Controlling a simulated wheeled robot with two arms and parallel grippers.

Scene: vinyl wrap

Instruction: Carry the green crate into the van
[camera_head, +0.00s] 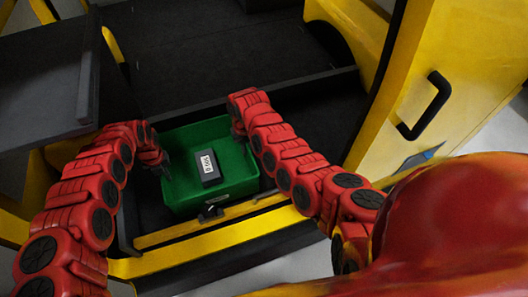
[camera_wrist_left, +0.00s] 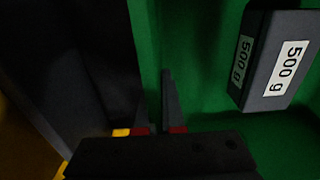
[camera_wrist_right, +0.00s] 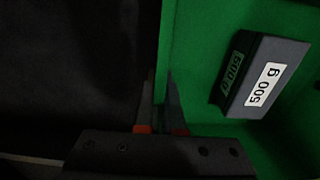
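The green crate (camera_head: 183,192) sits in the dark cargo opening of the yellow van (camera_head: 225,223), just behind its yellow sill. A dark block labelled 500 g (camera_head: 208,168) lies inside the crate; it also shows in the left wrist view (camera_wrist_left: 270,62) and the right wrist view (camera_wrist_right: 262,78). My left gripper (camera_head: 162,168) is at the crate's left wall, one finger on each side of it. My right gripper (camera_head: 238,130) is at the opposite wall, with the rim between its close-set fingers (camera_wrist_right: 160,105). Whether the crate's bottom touches the floor is hidden.
The dark cargo floor (camera_head: 215,55) behind the crate is clear. A low dark ledge (camera_head: 310,85) crosses it behind the crate. A dark panel (camera_head: 45,85) stands at left, and the yellow door with a black handle (camera_head: 425,105) is at right.

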